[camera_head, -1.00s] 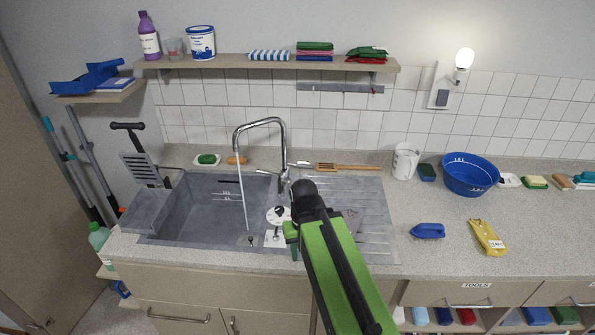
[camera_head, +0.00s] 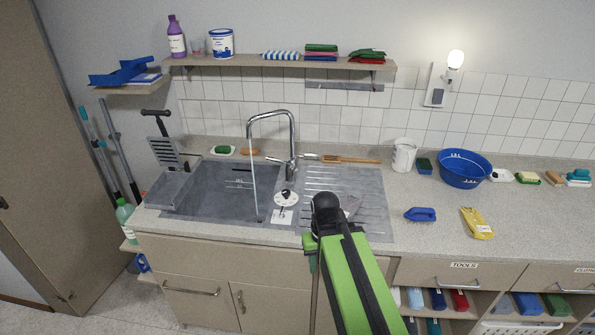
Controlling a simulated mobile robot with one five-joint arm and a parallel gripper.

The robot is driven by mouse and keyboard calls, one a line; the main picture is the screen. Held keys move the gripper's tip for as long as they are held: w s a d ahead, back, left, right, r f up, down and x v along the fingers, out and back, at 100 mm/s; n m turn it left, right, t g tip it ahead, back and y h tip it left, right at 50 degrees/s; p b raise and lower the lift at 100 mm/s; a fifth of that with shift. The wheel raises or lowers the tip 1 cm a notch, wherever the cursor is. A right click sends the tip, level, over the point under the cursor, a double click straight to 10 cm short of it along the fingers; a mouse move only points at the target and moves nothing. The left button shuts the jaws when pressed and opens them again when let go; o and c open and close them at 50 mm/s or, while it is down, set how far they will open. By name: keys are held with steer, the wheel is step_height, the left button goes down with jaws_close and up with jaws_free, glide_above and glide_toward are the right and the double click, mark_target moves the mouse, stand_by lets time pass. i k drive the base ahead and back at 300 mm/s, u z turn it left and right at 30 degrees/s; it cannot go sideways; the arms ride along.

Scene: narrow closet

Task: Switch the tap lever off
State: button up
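The chrome tap (camera_head: 292,135) stands behind the grey sink (camera_head: 215,205), its spout arching left over the basin. A thin stream of water (camera_head: 254,175) falls from the spout into the basin. My green and black arm reaches up from the bottom. Its black end, at my gripper (camera_head: 325,203), is over the front of the drainboard, lower right of the lever and apart from it in the picture. The fingers cannot be made out.
A wooden-handled brush (camera_head: 350,160) lies behind the drainboard. A white jug (camera_head: 403,155), a blue basin (camera_head: 464,169), a blue brush (camera_head: 420,214) and a yellow packet (camera_head: 477,223) are on the counter to the right. A shelf (camera_head: 285,62) runs above the tap.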

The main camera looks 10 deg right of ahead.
mark_target(289, 164)
steer(key=z, duration=0.25)
steer(key=k, duration=0.2)
steer(key=u, duration=0.4)
steer(key=i, duration=0.75)
steer(key=u, duration=5.75)
steer(key=i, duration=0.1)
steer(key=z, duration=2.65)
steer(key=k, duration=0.8)
steer(key=z, duration=0.85)
steer(key=i, duration=0.4)
steer(key=u, duration=0.1)
